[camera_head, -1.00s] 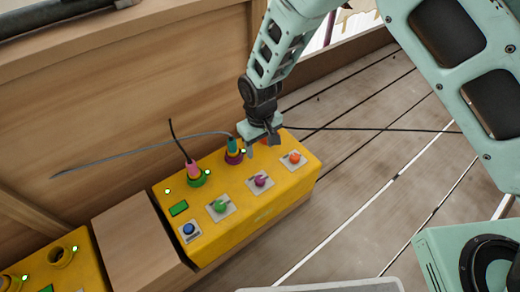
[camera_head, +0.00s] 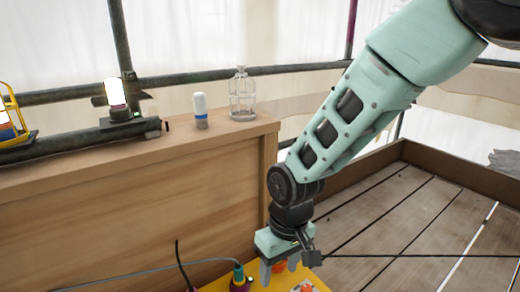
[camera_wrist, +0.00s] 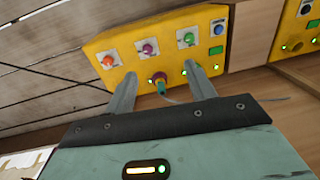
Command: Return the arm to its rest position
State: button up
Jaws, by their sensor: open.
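My gripper (camera_head: 286,266) hangs from my teal arm, just above the yellow control box (camera_head: 325,276) in the head view. In the wrist view, the two grey fingers of my gripper (camera_wrist: 165,88) stand apart with nothing held between them. Beyond the fingertips, the yellow box (camera_wrist: 130,40) shows orange, purple and green knobs and a blue button. A teal plug in a dark red socket (camera_wrist: 158,82) shows between the fingers, apart from them as far as I can see. A green-ringed socket is partly hidden by one finger.
A wooden wall (camera_head: 130,215) stands left of my gripper, with a bottle (camera_head: 200,112), a glass flask (camera_head: 242,95) and a lamp (camera_head: 117,97) on top. Thin cables cross near the box. The slatted floor (camera_head: 400,225) is open at right.

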jog(key=s+d+r, duration=0.5)
jog(key=s, duration=0.3)
jog(key=s+d+r, duration=0.5)
jog(key=s+r, duration=0.1)
jog(key=s, duration=0.3)
notch_tip(320, 180, up, 25)
jog(key=p, duration=2.5)
jog(key=shift+w+d+n+t, duration=0.15)
jog(key=shift+w+n+t, duration=0.15)
jog(key=shift+n, duration=0.1)
